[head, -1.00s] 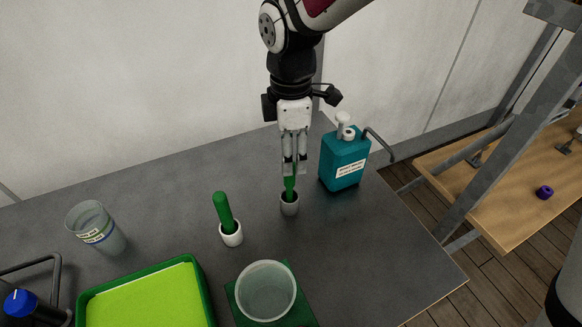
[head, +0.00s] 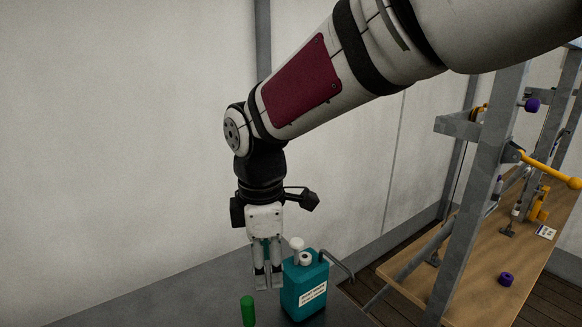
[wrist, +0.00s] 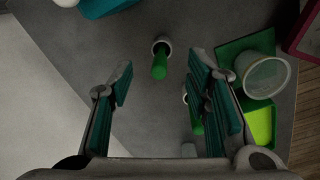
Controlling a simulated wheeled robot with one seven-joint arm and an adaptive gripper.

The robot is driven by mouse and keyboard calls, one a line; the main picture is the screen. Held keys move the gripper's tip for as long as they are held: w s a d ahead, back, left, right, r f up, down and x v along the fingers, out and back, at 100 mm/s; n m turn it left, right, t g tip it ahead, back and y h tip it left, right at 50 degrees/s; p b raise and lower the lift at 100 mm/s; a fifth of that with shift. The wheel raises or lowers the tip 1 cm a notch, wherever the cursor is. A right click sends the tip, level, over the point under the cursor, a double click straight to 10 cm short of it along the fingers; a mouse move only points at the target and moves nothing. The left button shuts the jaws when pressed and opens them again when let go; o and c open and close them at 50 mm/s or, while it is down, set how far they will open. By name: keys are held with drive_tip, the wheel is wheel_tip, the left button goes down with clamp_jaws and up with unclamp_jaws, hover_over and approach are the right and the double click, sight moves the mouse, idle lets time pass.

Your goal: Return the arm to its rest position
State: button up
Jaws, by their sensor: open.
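My gripper (head: 264,282) hangs pointing down in the head view, above the dark grey table and to the left of the teal jug. In the wrist view my gripper (wrist: 160,85) has its fingers wide apart with nothing between them. A green rod (wrist: 160,66) stands in a small white cup (wrist: 162,43) ahead of the fingers and apart from them. A green rod top (head: 248,311) also shows at the bottom of the head view. A second green rod (wrist: 196,121) is partly hidden by the right finger in the wrist view.
The teal jug (head: 305,291) with a white pump stands close right of my gripper. A grey metal frame (head: 483,190) and a wooden bench (head: 450,278) with a purple knob (head: 506,279) are to the right. A clear cup (wrist: 266,77) stands on a green mat (wrist: 235,50).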

drive_tip(key=s+d+r+m+t, duration=0.1)
drive_tip(key=s+d+r+m, duration=0.3)
drive_tip(key=d, duration=0.4)
drive_tip(key=s+d+r+m+t, duration=0.2)
drive_tip(key=d+r+m, duration=0.1)
drive_tip(key=d+m, duration=0.45)
drive_tip(key=s+d+m+t, duration=0.1)
drive_tip(key=s+d+m, duration=0.8)
drive_tip(key=shift+d+r+t, duration=0.15)
drive_tip(key=shift+r+t, duration=0.15)
drive_tip(key=shift+t, duration=0.1)
